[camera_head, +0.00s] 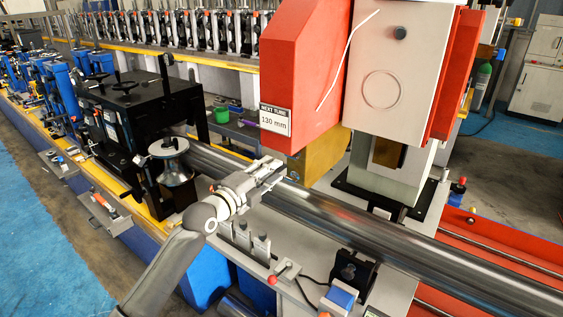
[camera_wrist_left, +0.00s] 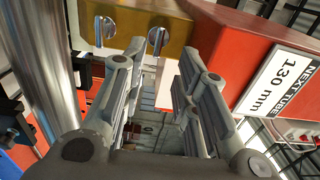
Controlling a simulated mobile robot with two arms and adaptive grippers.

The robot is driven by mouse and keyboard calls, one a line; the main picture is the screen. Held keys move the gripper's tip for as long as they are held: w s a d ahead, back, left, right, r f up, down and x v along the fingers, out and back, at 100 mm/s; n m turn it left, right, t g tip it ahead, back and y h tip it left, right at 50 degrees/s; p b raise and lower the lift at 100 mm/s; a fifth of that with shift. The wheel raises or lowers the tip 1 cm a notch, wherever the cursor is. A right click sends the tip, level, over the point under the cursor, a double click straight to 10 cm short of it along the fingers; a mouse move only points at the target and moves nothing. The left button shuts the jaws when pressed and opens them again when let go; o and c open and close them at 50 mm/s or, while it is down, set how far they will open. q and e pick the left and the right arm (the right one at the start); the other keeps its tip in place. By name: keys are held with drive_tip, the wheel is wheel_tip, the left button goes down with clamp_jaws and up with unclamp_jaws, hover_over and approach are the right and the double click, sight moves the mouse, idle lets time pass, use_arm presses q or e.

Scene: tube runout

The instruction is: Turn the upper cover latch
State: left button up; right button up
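I cannot tell whether this knob is the upper cover latch. My left gripper (camera_head: 272,173) is below and left of the red housing (camera_head: 302,70), beside the steel tube. In the left wrist view, my left gripper (camera_wrist_left: 160,62) has its fingers apart with nothing between them. My right gripper is not in view.
A long steel tube (camera_head: 390,240) runs diagonally beneath the head. A label (camera_head: 275,120) on the housing reads "NEXT TUBE 130 mm". A black roller stand (camera_head: 130,110) is at left.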

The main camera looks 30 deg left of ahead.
use_arm(q)
drive_tip(key=w+d+b, duration=0.1)
drive_tip(key=w, duration=0.6)
drive_tip(key=shift+w, duration=0.25)
drive_tip(key=shift+d, duration=0.1)
clamp_jaws()
